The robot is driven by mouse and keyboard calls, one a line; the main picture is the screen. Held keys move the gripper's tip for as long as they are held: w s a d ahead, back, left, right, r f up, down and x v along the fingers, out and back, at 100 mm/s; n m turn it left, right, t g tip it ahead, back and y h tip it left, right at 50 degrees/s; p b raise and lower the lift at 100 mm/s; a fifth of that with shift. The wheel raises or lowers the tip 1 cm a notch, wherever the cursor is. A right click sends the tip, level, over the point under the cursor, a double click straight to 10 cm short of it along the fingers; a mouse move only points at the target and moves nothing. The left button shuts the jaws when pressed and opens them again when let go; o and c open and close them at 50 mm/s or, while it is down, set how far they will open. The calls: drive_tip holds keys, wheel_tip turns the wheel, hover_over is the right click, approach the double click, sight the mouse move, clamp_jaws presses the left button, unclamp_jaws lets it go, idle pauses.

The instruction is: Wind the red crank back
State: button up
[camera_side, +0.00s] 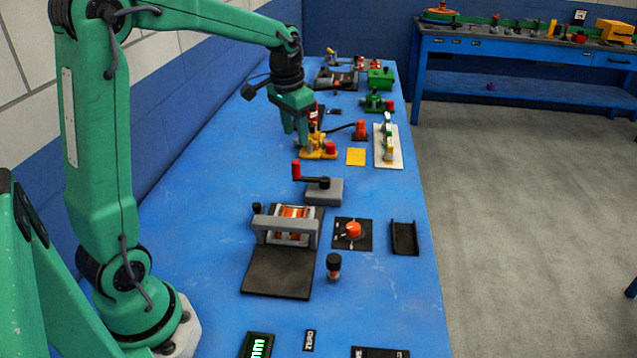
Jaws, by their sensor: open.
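The red crank is a dark arm with an upright red handle (296,170), mounted on a grey block (325,191) in the middle of the blue bench. The handle points to the left of the block. My gripper (298,138) is open and pointing down, beyond the crank and above it in the picture. It is beside a yellow device (318,150), partly in front of it; I cannot tell whether they touch. My gripper is apart from the crank and I see nothing between its fingers.
A grey-framed roller device (287,229) with a black plate stands nearer than the crank. A red knob (352,230), a black tray (404,238) and a dark-topped peg (334,266) are at its right. A yellow square (356,156) lies beyond the crank. The bench left of the crank is clear.

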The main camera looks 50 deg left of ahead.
drive_tip(key=g, duration=0.2)
hover_over(296, 162)
wheel_tip(296, 162, down, 8)
drive_tip(key=shift+f, duration=0.2)
drive_tip(key=shift+f, duration=3.95)
clamp_jaws()
